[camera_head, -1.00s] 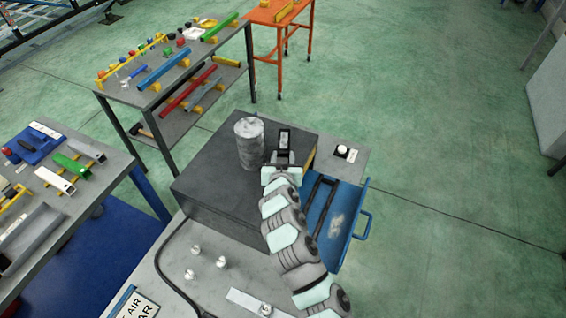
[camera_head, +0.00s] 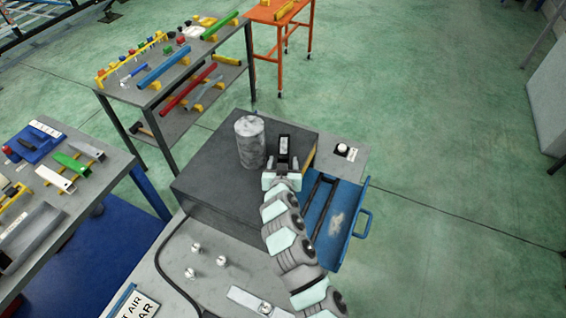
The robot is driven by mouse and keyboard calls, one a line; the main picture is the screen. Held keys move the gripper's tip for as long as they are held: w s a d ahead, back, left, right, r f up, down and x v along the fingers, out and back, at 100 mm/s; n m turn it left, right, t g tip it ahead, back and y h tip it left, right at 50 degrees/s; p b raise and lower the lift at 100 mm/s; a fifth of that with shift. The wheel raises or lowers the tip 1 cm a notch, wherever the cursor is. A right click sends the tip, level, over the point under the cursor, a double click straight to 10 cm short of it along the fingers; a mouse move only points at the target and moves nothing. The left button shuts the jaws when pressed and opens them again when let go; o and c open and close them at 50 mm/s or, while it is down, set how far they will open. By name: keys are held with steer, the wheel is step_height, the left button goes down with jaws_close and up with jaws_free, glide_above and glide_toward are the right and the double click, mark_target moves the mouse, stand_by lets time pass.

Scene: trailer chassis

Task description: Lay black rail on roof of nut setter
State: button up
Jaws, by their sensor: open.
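The nut setter appears to be the dark grey box-shaped unit, with its flat roof (camera_head: 215,180) facing up. A mottled grey cylinder (camera_head: 250,143) stands upright at the back of this roof. My gripper (camera_head: 285,146) is open, just right of the cylinder and over or near the roof's right part. I see nothing clearly held, and its height above the roof is hard to judge. A long dark bar (camera_head: 319,206), possibly the black rail, lies in the blue open tray (camera_head: 357,205) at the unit's right side. My arm hides part of the tray and roof.
A grey shelf (camera_head: 150,95) with coloured bars stands behind left. A workbench (camera_head: 115,165) with parts is at the left. White knobs (camera_head: 191,273) and a black cable (camera_head: 165,270) are in front. A label plate with a round button (camera_head: 342,149) is at the right.

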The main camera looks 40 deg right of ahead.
steer(key=shift+r, duration=0.1)
steer(key=shift+r, duration=0.15)
steer(key=b+v, duration=0.2)
steer(key=v, duration=1)
